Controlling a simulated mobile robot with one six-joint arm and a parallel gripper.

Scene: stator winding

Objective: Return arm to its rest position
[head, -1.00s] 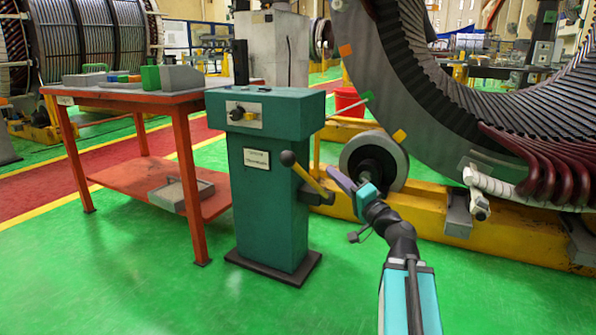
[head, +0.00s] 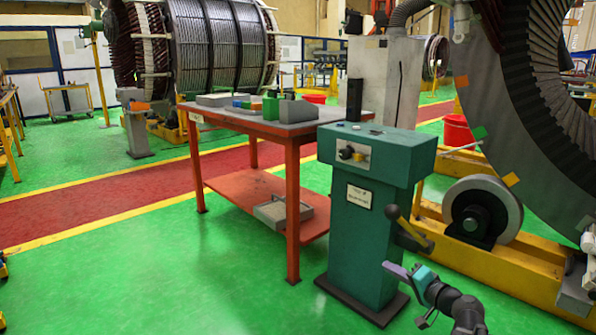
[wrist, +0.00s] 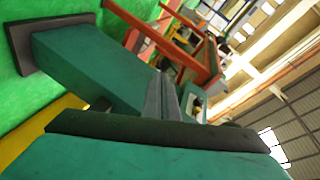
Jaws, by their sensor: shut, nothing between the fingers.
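My gripper (head: 395,270) is at the lower right of the head view, at the end of my dark wrist. Its greyish-purple fingers are together with nothing between them, and they point left. It is in front of the lower part of the teal control cabinet (head: 365,230), below the black-knobbed yellow lever; I cannot tell the exact gap. In the wrist view the grey fingers (wrist: 162,100) show near the middle, with the teal cabinet (wrist: 85,65) tilted behind them. Most of my arm is out of the head view.
An orange-red workbench (head: 245,125) with small blocks and bins stands left of the cabinet. A yellow frame with a roller (head: 483,208) and the large stator ring (head: 540,110) are at right. Green floor (head: 130,275) is open at the left and front.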

